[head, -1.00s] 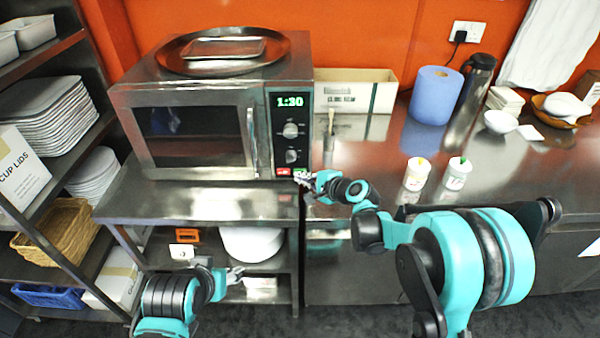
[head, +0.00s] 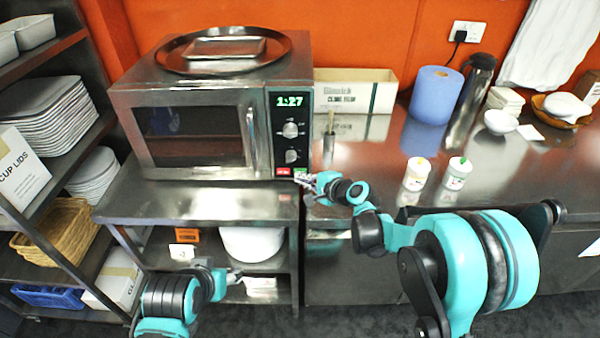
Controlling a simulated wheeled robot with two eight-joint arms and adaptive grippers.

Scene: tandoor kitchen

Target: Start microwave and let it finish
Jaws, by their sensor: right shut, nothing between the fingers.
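The microwave (head: 197,137) stands on a steel shelf with its door shut. Its window glows dim and warm, and its green display (head: 290,101) reads 1:27. Two knobs sit below the display, with a red button (head: 283,172) and a green button (head: 300,172) at the panel's bottom. My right gripper (head: 302,181) is shut and empty, just below and in front of the green button; I cannot tell whether it touches. My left gripper (head: 235,275) is low in front of the lower shelf, away from the microwave. Its fingers are too small to judge.
A round tray (head: 170,57) with a smaller tray lies on top of the microwave. Two small cups (head: 416,172), a blue roll (head: 436,95) and a dark flask (head: 478,80) stand on the counter to the right. A rack of plates (head: 45,105) stands at left.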

